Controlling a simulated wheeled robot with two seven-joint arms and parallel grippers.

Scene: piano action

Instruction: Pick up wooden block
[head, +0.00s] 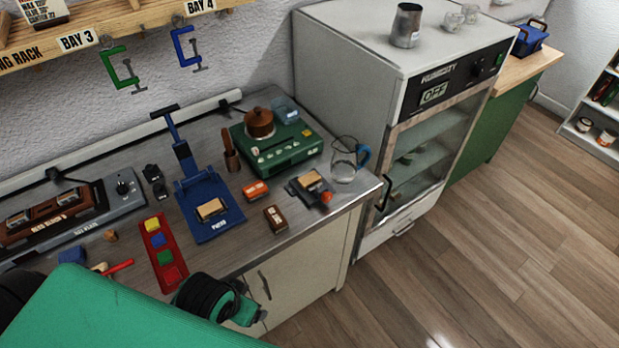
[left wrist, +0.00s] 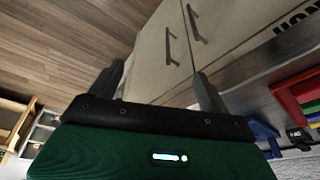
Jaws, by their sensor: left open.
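Several wood-coloured blocks are on the bench in the head view, and I cannot tell which one the task means. A light block (head: 211,209) sits on the blue press base marked "PRESS". Another light block (head: 312,179) sits on a small dark device near the bench's right end. A dark brown block with a pale label (head: 276,218) lies between them at the front edge. My left gripper (left wrist: 160,82) is open and empty, with cabinet doors in front of it in the left wrist view; its arm is low at the front of the bench. My right gripper is not in view.
A red tray (head: 168,268) holds coloured blocks. A green scale-like unit (head: 286,150), a glass jug (head: 344,172) and an orange block (head: 256,191) crowd the bench's right half. A tall grey cabinet (head: 345,85) stands right of the bench. The wooden floor (head: 480,250) is clear.

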